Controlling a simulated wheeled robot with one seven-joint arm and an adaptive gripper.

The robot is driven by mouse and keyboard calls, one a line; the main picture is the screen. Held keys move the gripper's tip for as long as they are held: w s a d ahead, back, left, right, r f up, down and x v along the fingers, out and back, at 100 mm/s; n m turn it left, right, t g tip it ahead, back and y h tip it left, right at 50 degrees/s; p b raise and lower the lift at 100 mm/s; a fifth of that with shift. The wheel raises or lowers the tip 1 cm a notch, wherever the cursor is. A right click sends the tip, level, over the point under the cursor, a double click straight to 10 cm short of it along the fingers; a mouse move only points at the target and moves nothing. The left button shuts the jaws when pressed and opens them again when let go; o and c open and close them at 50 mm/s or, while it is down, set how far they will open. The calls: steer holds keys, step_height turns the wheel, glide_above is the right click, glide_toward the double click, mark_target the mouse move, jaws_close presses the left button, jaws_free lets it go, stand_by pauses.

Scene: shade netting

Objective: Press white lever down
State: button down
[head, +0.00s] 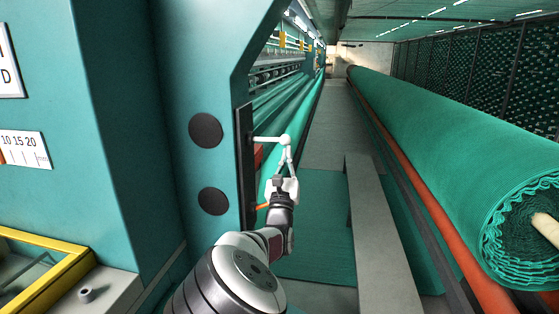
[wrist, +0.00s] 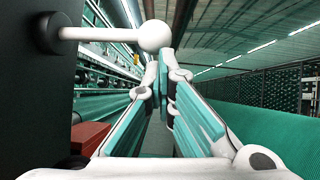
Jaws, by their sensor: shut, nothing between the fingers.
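The white lever (head: 267,139) is a thin rod with a round ball end, sticking out to the right from a black upright plate (head: 244,165) on the teal machine. It looks about level. In the wrist view the lever (wrist: 100,34) crosses the upper left, its ball at the top centre. My gripper (head: 289,158) is shut and empty, its fingers pointing up and away. In the wrist view my gripper's tips (wrist: 164,56) come together just below and right of the ball. I cannot tell whether they touch it.
An orange lever (head: 262,206) sticks out lower on the same plate. A red block (wrist: 90,137) sits beneath the white lever. A large roll of green netting (head: 460,150) lies along the right. A grey aisle (head: 335,120) runs ahead between roll and machine.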

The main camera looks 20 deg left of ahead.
steer(key=shift+w+d+r+p, duration=0.15)
steer(key=shift+r+p, duration=0.45)
steer(key=shift+r, duration=0.75)
steer(key=shift+s+d+r+p, duration=0.15)
steer(key=shift+r+p, duration=0.45)
steer(key=shift+r, duration=0.75)
steer(key=shift+w, duration=0.1)
steer(key=shift+f, duration=0.1)
